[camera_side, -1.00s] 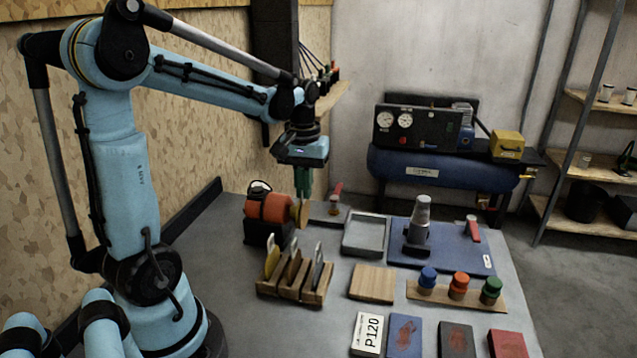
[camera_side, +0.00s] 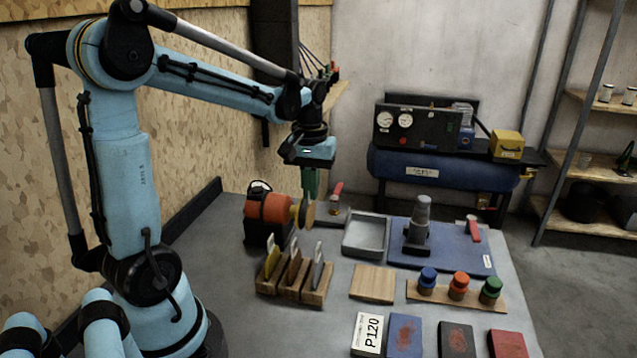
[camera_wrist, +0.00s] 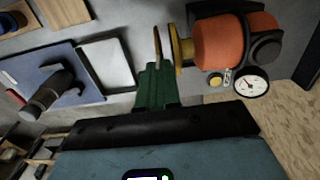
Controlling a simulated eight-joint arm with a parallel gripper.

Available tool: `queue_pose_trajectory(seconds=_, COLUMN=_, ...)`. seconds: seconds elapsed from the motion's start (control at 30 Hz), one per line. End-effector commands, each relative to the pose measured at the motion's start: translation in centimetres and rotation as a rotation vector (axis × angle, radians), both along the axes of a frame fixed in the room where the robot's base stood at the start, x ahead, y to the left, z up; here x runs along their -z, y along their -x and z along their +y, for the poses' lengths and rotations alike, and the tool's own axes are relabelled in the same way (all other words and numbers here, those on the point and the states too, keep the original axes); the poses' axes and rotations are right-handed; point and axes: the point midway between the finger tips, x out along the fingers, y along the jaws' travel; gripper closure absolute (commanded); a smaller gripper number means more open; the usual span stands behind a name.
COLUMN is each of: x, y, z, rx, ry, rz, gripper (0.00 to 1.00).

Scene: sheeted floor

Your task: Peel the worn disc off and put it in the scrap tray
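The worn disc (camera_side: 307,213) is thin and brownish and stands on edge below my gripper (camera_side: 309,193). In the wrist view the disc (camera_wrist: 157,46) rises from the green fingers (camera_wrist: 155,85), which are closed on its edge. A narrow gap shows between the disc and the yellowish pad (camera_wrist: 179,48) of the orange sander (camera_wrist: 218,42). The sander (camera_side: 267,207) lies on a black stand. The grey tray (camera_side: 366,234), which I take as the scrap tray, is empty and stands right of my gripper; it also shows in the wrist view (camera_wrist: 108,65).
A wooden rack (camera_side: 295,286) with several upright discs stands in front of the sander. A blue board (camera_side: 465,260) with a grey tool is right of the tray. A wooden block (camera_side: 373,284) and a row of coloured knobs (camera_side: 458,290) are in front.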

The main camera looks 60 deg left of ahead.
Motion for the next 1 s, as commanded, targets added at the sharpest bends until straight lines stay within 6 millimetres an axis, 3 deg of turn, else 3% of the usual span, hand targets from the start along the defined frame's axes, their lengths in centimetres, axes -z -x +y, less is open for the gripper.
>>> queue_pose_trajectory(seconds=1.0, x=0.0, y=-2.0, z=-2.0, rx=0.001, ry=-0.001, rz=0.001, gripper=1.00)
